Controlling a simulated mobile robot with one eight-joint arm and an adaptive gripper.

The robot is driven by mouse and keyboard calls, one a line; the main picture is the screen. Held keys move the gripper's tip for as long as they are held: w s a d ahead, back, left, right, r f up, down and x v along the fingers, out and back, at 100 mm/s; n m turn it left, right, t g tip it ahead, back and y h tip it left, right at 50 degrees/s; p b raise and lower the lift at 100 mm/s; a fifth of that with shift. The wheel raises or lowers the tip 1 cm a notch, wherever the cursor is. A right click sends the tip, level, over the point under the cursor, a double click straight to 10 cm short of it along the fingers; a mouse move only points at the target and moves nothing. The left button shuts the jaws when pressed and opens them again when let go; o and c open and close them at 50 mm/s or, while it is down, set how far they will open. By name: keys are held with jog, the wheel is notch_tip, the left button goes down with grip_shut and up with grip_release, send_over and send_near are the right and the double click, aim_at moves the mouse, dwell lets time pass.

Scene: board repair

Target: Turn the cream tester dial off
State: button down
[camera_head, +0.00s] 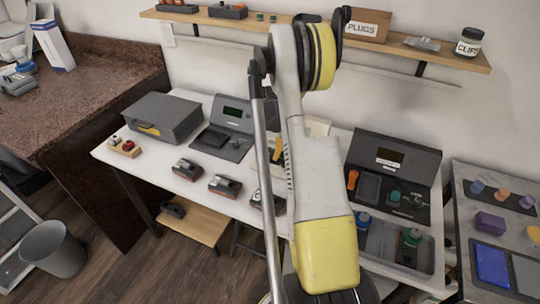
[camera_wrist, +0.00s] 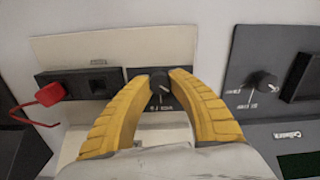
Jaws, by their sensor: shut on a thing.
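The cream tester (camera_wrist: 85,50) stands upright in the wrist view, a pale board with a black strip across it. Its dark round dial (camera_wrist: 160,80) is on the black label panel at the strip's right end. My gripper (camera_wrist: 161,74) has its two yellow fingers on either side of the dial, shut on it. A small pale mark shows below the dial's face, but I cannot read its setting. In the head view, a cream patch of the tester (camera_head: 318,127) shows beside my arm, which hides the dial and most of the gripper.
In the wrist view, a red plug with a lead (camera_wrist: 48,95) sits left of the dial. A dark unit with another knob (camera_wrist: 262,80) stands close on the right. In the head view, a grey case (camera_head: 165,116) and several small devices share the white bench.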

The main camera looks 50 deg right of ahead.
aim_at(270, 154)
jog(key=shift+n, duration=0.6)
jog(key=c, duration=1.2)
grip_release()
jog(key=shift+o, duration=0.2)
jog(key=shift+r, duration=0.1)
notch_tip(270, 154, up, 12)
